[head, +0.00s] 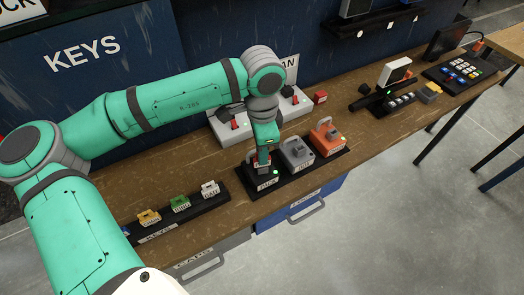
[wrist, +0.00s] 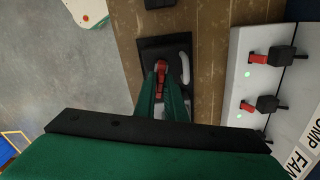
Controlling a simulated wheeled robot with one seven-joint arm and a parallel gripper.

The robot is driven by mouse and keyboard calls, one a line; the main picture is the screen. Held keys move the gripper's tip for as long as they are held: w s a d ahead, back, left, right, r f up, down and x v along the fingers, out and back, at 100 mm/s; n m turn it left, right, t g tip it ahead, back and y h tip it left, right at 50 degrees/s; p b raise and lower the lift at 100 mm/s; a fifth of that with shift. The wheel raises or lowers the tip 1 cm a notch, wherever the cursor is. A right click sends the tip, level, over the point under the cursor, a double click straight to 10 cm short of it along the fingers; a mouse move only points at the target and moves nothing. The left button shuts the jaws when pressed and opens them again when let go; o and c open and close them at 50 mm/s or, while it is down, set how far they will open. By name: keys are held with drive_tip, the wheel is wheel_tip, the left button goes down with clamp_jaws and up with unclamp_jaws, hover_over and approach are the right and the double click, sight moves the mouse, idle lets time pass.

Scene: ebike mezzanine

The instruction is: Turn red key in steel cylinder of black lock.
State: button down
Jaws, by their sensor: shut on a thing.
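The black lock (head: 262,180) stands on a black board on the bench, at the left end of a row of three locks. My gripper (head: 263,155) points down over it and is shut on the red key (wrist: 160,68). In the wrist view my green fingers (wrist: 163,88) reach to the key, and only its red part shows clearly. The fingers hide most of the steel cylinder, so I cannot tell how far the key is turned. A small green light shows beside the black lock.
A grey lock (head: 297,152) and an orange lock (head: 326,136) stand close by on the right. Behind is a pale switch panel (wrist: 240,90) with red-and-black levers.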

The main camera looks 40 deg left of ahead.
drive_tip(key=shift+n, duration=1.4)
drive_tip(key=shift+d+n, duration=0.1)
drive_tip(key=shift+n, duration=0.6)
drive_tip(key=c, duration=1.7)
unclamp_jaws()
drive_tip(key=shift+c, duration=0.2)
wheel_tip(320, 180, up, 11)
drive_tip(key=shift+w+f, duration=0.1)
drive_tip(key=shift+f, duration=0.05)
